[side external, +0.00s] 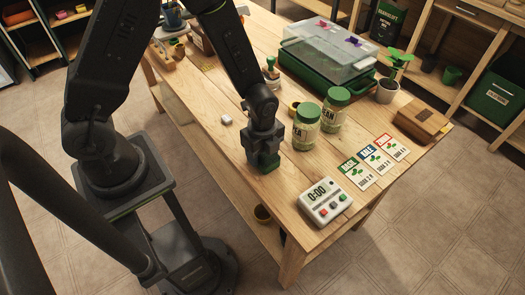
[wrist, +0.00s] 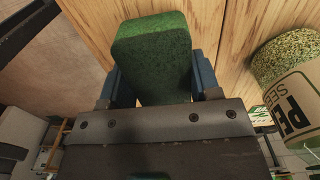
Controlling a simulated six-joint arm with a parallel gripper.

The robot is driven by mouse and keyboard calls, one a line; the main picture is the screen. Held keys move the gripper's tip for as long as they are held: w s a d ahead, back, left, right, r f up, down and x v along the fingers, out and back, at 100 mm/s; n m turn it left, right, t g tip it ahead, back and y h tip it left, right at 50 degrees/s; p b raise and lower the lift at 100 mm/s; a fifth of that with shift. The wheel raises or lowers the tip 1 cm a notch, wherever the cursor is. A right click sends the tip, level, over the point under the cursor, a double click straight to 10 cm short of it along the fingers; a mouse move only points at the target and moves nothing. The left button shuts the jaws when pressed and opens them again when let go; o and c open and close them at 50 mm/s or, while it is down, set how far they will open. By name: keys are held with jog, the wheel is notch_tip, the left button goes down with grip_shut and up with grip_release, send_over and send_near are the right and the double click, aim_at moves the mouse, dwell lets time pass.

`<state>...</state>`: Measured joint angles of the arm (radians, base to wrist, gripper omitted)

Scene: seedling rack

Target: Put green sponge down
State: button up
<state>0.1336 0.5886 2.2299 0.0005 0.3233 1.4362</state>
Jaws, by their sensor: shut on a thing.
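The green sponge (wrist: 152,55) is a dark green block held between the two fingers of my gripper (wrist: 155,85) in the wrist view. In the side external view my gripper (side external: 263,155) points down near the table's front edge, shut on the sponge (side external: 268,163). The sponge is low, at or just above the wooden table top (side external: 225,150); I cannot tell whether it touches. My fingers hide part of its sides.
Two green-lidded seed jars (side external: 306,126) (side external: 334,109) stand close to the right of my gripper. A white timer (side external: 325,203) and seed packets (side external: 374,158) lie farther right. A small white block (side external: 227,120) lies to the left. A green tray with clear lid (side external: 325,60) stands behind.

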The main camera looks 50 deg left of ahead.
jog(key=o, duration=0.9)
jog(key=shift+f, duration=0.1)
jog(key=s+a+r+n+t, duration=0.1)
jog(key=s+r+n, duration=0.15)
jog(key=r, duration=0.85)
jog(key=s+a+r+n+t, duration=0.1)
jog(key=r+n, duration=0.3)
jog(key=r, duration=0.6)
jog(key=s+a+r+n+t, duration=0.2)
jog(key=s+r+n+t, duration=0.1)
jog(key=s+r+n, duration=0.5)
jog(key=shift+a+n+t, duration=0.2)
jog(key=shift+n+t, duration=0.1)
jog(key=shift+n, duration=1.45)
jog(key=shift+s, duration=0.1)
